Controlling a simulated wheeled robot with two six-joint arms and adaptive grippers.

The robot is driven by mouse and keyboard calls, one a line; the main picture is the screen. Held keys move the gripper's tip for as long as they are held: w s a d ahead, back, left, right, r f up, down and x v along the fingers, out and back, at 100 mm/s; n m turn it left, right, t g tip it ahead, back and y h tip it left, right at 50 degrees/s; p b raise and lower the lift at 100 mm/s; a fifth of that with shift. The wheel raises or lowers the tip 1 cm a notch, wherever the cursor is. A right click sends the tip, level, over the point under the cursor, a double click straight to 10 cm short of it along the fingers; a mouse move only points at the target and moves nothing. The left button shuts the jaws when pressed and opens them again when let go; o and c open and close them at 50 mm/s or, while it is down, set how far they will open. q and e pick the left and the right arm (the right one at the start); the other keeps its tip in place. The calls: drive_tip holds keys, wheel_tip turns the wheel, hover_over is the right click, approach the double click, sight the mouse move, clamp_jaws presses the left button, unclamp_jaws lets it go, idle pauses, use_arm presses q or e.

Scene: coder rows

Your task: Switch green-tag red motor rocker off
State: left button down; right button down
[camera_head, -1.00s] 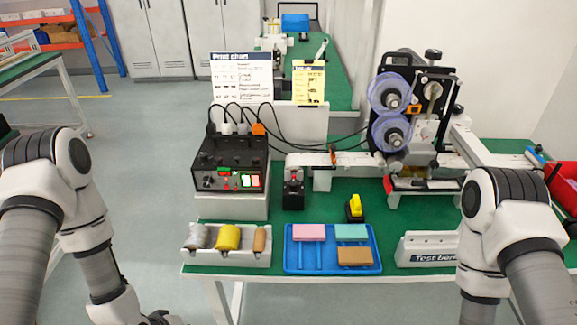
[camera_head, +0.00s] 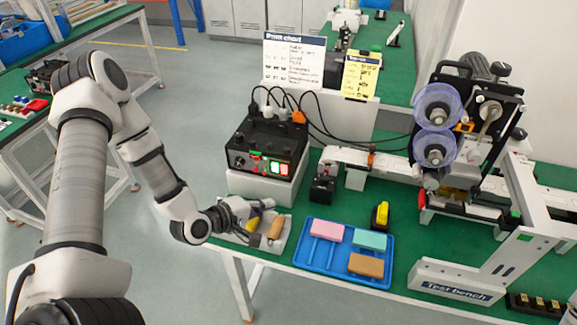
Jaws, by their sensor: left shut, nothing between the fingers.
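A black control box (camera_head: 268,141) stands on a white block at the bench's left part. Its front panel carries a knob and small coloured rockers (camera_head: 274,167) with green, red and white faces. They are too small to tell which tag goes with which rocker or how each is tilted. My left gripper (camera_head: 262,232) is shut and empty, low over the pale roll tray in front of the box. It is apart from the panel and partly hides the tray and rolls. My right gripper is out of view.
A blue tray (camera_head: 298,259) with pink, teal and brown blocks lies right of my left gripper. A yellow switch on a black base (camera_head: 381,214) and a small black box (camera_head: 323,185) stand behind it. Cables run from the control box to the reel machine (camera_head: 470,130).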

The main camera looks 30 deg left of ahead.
use_arm(q)
drive_tip(key=w, duration=0.1)
drive_tip(key=b, duration=0.1)
approach(289, 172)
wheel_tip(289, 172, down, 3)
drive_tip(key=w+d, duration=0.2)
drive_tip(key=w, duration=0.1)
drive_tip(key=shift+w+r, duration=0.15)
drive_tip(key=shift+w, duration=0.25)
drive_tip(key=shift+w, duration=0.1)
idle(0.8)
drive_tip(key=shift+w+a+r+b, duration=0.1)
drive_tip(key=shift+w+a+b, duration=0.05)
drive_tip(key=shift+w+b, duration=0.2)
drive_tip(key=shift+w, duration=0.25)
idle(0.7)
drive_tip(key=shift+s, duration=0.75)
